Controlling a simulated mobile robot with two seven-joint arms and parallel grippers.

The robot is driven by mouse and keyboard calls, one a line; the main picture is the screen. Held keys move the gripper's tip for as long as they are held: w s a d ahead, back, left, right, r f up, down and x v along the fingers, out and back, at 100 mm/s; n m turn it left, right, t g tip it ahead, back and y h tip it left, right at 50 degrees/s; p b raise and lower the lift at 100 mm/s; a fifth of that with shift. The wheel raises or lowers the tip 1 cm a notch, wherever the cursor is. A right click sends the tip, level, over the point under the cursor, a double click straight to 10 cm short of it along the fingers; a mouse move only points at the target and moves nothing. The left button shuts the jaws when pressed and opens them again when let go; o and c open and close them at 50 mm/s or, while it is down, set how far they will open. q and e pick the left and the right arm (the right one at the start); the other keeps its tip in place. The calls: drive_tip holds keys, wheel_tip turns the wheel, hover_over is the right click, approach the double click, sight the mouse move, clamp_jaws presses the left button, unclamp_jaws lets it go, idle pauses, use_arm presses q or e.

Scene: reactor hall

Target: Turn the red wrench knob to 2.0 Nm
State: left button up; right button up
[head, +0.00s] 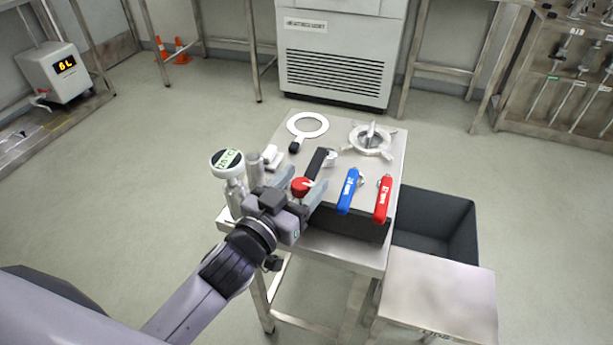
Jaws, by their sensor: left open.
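The red knob (301,187), with a white pointer mark on top, is at the near left part of the steel table. My left gripper (294,183) reaches in from the lower left with its jaws open. Its fingers lie on either side of the red knob, and I cannot tell whether they touch it. A red-handled wrench (383,198) and a blue-handled wrench (348,191) stand side by side at the table's near right. The knob's scale is too small to read. My right gripper is not in view.
A dark open bin (452,222) and a lower steel surface (440,295) are at the right.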

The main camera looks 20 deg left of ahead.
use_arm(q)
drive_tip(key=shift+x, duration=0.9)
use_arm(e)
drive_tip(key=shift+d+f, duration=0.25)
use_arm(q)
drive_tip(key=c, duration=1)
drive_tip(key=shift+d+r+m+g+h+p, duration=0.15)
drive_tip(key=shift+m+g+h+p, duration=0.25)
drive_tip(key=shift+m+h+p, duration=0.55)
drive_tip(key=shift+m+g+h+p, duration=0.4)
drive_tip(key=shift+m+h+p, duration=0.05)
drive_tip(key=shift+h+p, duration=0.55)
drive_tip(key=shift+d+m+g+h+p, duration=0.1)
drive_tip(key=shift+m+g+h+p, duration=0.3)
drive_tip(key=shift+m+h, duration=0.3)
drive_tip(key=shift+s+m+g+h, duration=0.15)
drive_tip(key=shift+m+g+h, duration=0.15)
drive_tip(key=shift+g+h, duration=0.35)
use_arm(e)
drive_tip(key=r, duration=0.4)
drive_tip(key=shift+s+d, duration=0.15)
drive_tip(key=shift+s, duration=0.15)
